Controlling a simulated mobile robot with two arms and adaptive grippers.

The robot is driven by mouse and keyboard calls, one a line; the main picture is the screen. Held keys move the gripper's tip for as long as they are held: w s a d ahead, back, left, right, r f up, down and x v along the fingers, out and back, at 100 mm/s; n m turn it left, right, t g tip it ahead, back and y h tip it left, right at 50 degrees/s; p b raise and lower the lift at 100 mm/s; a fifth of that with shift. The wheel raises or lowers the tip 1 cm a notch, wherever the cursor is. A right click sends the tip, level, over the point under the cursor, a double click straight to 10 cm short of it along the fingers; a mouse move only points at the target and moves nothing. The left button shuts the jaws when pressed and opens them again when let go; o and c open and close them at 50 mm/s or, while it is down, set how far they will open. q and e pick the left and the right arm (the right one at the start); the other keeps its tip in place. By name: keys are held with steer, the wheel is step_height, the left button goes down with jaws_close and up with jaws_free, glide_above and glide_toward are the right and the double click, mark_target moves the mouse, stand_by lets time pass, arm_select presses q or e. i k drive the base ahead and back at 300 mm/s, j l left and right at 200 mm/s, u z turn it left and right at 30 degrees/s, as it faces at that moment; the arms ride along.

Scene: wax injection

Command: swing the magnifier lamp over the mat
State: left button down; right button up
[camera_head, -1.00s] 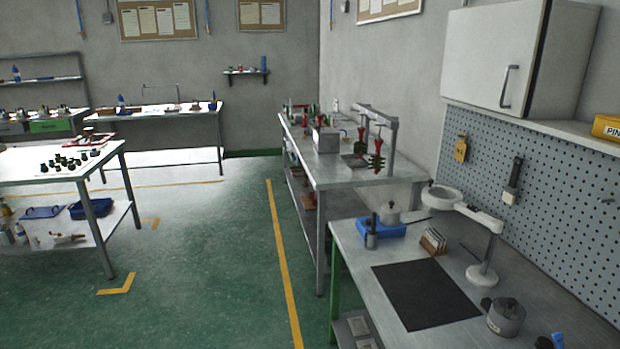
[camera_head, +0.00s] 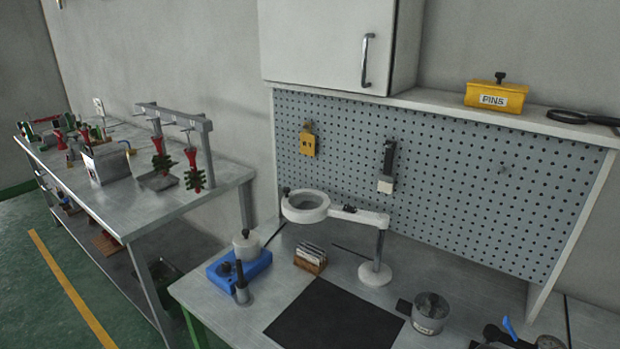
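The magnifier lamp (camera_head: 341,213) is white, with a round ring head (camera_head: 305,206), a jointed arm and a post on a round base (camera_head: 375,273). It stands on the bench behind the mat. Its ring head points left, level, above the back of the bench near the wooden card holder and not over the mat. A dark knob shows on the ring's left side. The black mat (camera_head: 335,318) lies flat at the front of the bench, its near edge cut off by the picture. Neither of my grippers is in view.
A blue tray (camera_head: 262,264) with a pot and a dark tool, and a wooden card holder (camera_head: 310,262), stand left of the mat. A grey pot (camera_head: 430,313) stands right of it. A pegboard (camera_head: 450,185) and cabinet (camera_head: 330,40) rise behind. A second table (camera_head: 215,185) is at left.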

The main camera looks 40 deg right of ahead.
mark_target(381, 220)
steer(key=i+j+z, duration=0.1)
steer(key=i+z, duration=0.15)
steer(key=z, duration=0.15)
steer(key=i+j+z, duration=0.15)
steer(key=z, duration=0.25)
steer(key=i+j+z, duration=0.25)
steer(key=z, duration=0.15)
steer(key=i+j+z, duration=0.15)
steer(key=j+z, duration=0.25)
steer(key=i+j+z, duration=0.15)
steer(key=z, duration=0.25)
steer(key=j, duration=0.1)
